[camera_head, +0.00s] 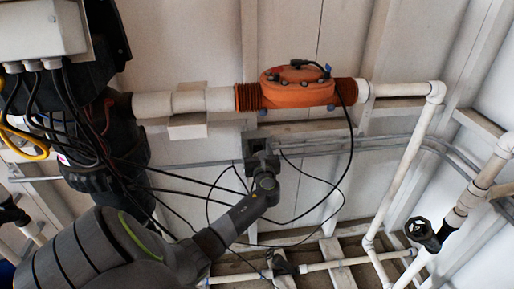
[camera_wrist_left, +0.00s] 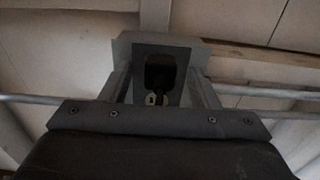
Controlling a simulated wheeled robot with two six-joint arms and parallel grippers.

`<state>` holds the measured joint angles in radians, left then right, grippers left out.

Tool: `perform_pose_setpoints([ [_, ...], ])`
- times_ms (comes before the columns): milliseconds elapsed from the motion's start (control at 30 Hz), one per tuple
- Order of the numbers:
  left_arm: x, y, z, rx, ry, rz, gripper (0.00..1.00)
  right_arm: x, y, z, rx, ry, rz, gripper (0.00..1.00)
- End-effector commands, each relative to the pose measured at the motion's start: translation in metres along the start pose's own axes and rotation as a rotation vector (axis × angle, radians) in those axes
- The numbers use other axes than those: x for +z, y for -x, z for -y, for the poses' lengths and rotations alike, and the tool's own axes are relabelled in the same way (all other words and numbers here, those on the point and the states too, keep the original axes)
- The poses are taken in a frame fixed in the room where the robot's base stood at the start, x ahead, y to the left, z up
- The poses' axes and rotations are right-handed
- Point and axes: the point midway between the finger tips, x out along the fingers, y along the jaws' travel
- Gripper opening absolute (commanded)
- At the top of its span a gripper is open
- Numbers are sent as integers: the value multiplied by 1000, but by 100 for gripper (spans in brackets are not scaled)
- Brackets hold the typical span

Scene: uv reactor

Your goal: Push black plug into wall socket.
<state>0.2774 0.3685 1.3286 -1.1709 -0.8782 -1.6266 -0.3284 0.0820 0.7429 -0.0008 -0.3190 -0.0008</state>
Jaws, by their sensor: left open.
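The grey wall socket (camera_head: 257,143) is a small box on the wall below the orange housing. My left gripper (camera_head: 262,158) is right in front of it, pointing at the wall. In the left wrist view the box (camera_wrist_left: 190,48) lies straight ahead, and the two fingers (camera_wrist_left: 160,85) stand apart on either side of its opening. A dark block (camera_wrist_left: 160,70), which looks like the black plug, sits in the opening, with small pale parts below it. I cannot tell how deep it sits or whether the fingers touch it. My right gripper is not in view.
The orange housing (camera_head: 298,90) sits on a white pipe above the socket. A thin black cable (camera_head: 351,140) loops from it past my left arm. Black equipment with cables (camera_head: 95,135) is at left. White pipes (camera_head: 405,170) and a black valve wheel (camera_head: 419,230) are at right.

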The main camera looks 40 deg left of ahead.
Motion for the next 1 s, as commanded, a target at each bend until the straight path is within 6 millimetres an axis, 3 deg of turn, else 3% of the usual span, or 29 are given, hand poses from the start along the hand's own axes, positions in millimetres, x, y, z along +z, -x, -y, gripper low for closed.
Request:
perform_pose_setpoints([
  [67,0,0,0,0,0,0,55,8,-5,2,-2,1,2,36],
  [500,-2,108,0,-1,4,-5,55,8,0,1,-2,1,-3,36],
  [700,-1,148,0,1,4,-4,55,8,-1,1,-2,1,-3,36],
  [1000,0,173,0,0,1,0,55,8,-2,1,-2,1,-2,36],
])
